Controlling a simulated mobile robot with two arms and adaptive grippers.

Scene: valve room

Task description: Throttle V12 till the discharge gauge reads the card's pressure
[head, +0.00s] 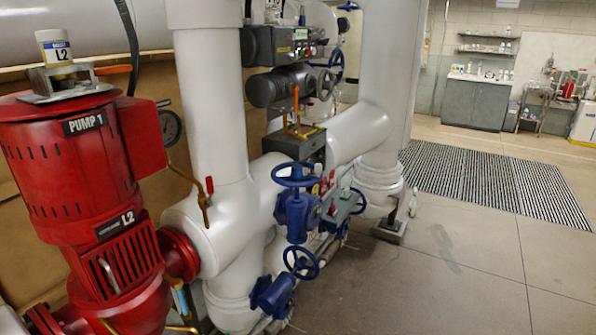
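A round dark gauge (171,126) sits beside the red pump marked PUMP 1 (72,165); its face is too small and oblique to read. A blue handwheel valve (296,200) stands on the white piping in the middle. A second blue handwheel valve (285,282) is lower, near the floor. Another blue handwheel (335,66) is higher and further back. No V12 label is legible, so I cannot tell which valve it is. I make out no pressure card. Neither of my grippers is in view.
Thick white pipes (216,100) rise beside the pump. A red-handled lever (209,187) sticks out from one. A grey actuator (283,45) hangs above the valves. Open floor (450,265) lies to the right, with a striped mat (480,180) and a grey cabinet (474,102) beyond.

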